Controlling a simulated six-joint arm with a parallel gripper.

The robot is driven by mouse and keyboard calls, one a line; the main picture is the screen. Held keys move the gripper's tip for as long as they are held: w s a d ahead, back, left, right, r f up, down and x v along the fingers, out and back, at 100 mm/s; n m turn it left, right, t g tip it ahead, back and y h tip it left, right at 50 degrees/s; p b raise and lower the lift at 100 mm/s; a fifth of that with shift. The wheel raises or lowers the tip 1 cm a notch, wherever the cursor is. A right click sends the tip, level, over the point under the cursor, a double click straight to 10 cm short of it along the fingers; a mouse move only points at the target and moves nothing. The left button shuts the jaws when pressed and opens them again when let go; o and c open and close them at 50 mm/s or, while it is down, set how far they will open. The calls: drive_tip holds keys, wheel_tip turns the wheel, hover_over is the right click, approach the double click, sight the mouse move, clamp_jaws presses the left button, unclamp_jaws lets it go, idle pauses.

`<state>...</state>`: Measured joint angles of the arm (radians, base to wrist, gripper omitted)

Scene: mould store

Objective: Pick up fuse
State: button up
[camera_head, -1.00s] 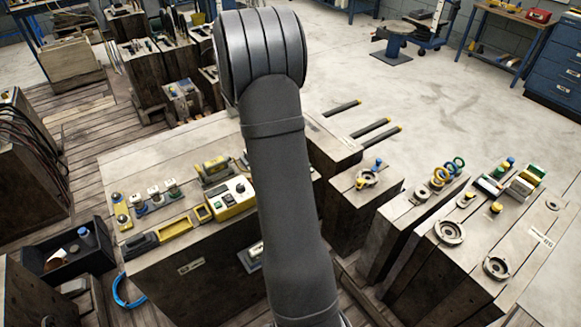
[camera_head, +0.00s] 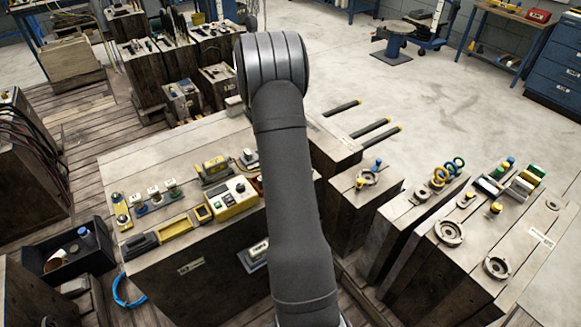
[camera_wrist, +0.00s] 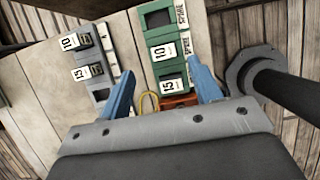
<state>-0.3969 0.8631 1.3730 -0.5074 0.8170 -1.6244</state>
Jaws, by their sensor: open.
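In the wrist view, my gripper (camera_wrist: 160,74) is open, its two blue fingers apart with nothing held between them. A green rack (camera_wrist: 155,36) lies ahead of and between the fingers. It carries pale-labelled fuses: one marked 10 (camera_wrist: 162,52) and one marked 15 (camera_wrist: 168,86), nearer the gripper. A grey rack (camera_wrist: 97,52) to the left carries another fuse marked 10 (camera_wrist: 71,42) and one marked 15 (camera_wrist: 82,73). Whether the fingers are level with any fuse is unclear. In the head view, my arm hides the gripper.
A thick dark bar with a ring-shaped collar (camera_wrist: 250,70) lies close right of the gripper. A red-orange part (camera_wrist: 180,100) and yellow loop (camera_wrist: 149,104) show between the fingers. In the head view, a yellow control box (camera_head: 232,198) stands left of my arm, and mould blocks (camera_head: 468,270) stand right.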

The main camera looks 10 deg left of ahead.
drive_tip(key=x, duration=0.5)
drive_tip(key=shift+s+d+f, duration=0.15)
drive_tip(key=shift+d, duration=0.1)
drive_tip(key=c, duration=1.1)
